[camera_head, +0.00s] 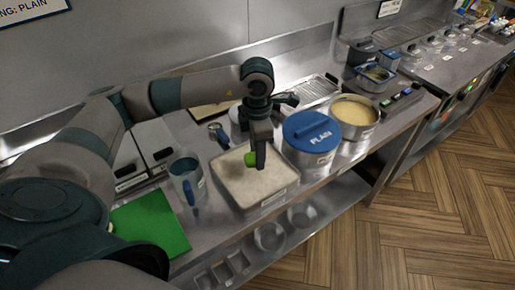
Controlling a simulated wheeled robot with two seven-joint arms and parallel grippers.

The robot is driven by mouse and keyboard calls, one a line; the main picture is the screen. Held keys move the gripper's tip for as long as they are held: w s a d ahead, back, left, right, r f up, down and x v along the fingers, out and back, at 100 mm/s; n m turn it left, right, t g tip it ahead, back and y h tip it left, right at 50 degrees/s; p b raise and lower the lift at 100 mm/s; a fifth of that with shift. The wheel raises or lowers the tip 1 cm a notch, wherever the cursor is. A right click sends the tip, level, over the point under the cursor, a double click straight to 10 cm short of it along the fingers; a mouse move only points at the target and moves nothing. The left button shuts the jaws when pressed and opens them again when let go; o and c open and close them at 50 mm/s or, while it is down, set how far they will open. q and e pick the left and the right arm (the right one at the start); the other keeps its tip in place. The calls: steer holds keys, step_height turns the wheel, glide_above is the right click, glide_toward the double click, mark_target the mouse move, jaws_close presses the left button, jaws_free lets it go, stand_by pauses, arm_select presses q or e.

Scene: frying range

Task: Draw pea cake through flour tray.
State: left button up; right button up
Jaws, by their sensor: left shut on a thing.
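The pea cake (250,159) is a small bright green piece, partly hidden by my left gripper (259,162). The left gripper points down and is shut on it. The flour tray (283,196) is a square metal tray filled with pale flour, and the cake is over its back middle part. I cannot tell whether the cake touches the flour. My right gripper is not in view.
A pot with a blue lid marked PLAIN (311,131) stands close right of the tray, and a pot of yellowish contents (355,115) is beyond it. A blue-grey jug (187,178) stands left. A green board (150,223) lies at front left.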

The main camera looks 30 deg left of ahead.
mark_target(257, 176)
arm_select(q)
steer(key=shift+f+b, duration=2.8)
steer(key=shift+f, duration=0.55)
steer(key=shift+f+b, duration=0.1)
steer(key=shift+b, duration=0.2)
